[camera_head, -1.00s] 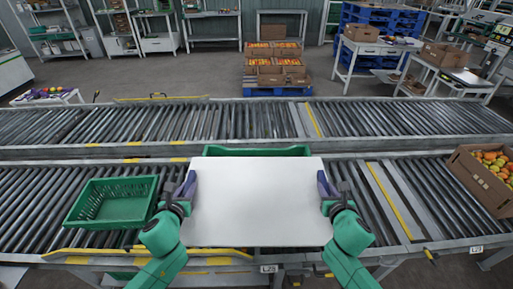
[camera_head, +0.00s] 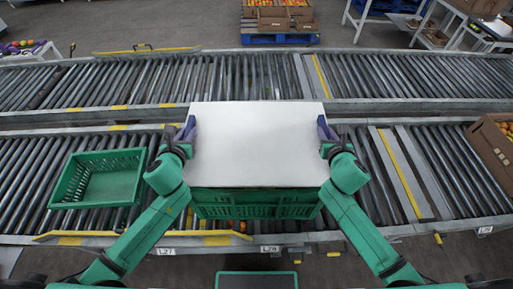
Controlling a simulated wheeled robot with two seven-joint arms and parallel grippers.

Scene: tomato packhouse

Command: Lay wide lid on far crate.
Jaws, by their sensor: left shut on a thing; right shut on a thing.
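The wide lid (camera_head: 258,140) is a flat white panel, held roughly level by its two short sides. My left gripper (camera_head: 186,132) is shut on its left edge and my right gripper (camera_head: 326,131) on its right edge. A green slatted crate (camera_head: 257,207) stands on the near roller conveyor under the lid. Only its near wall shows below the lid's near edge; its far rim and inside are hidden. I cannot tell whether the lid touches the rim.
An empty green crate (camera_head: 70,185) stands to the left on the near conveyor (camera_head: 440,165). A cardboard box (camera_head: 490,145) of tomatoes is at the right. The far conveyor (camera_head: 400,95) is clear. A blue pallet (camera_head: 280,39) with boxes stands behind it.

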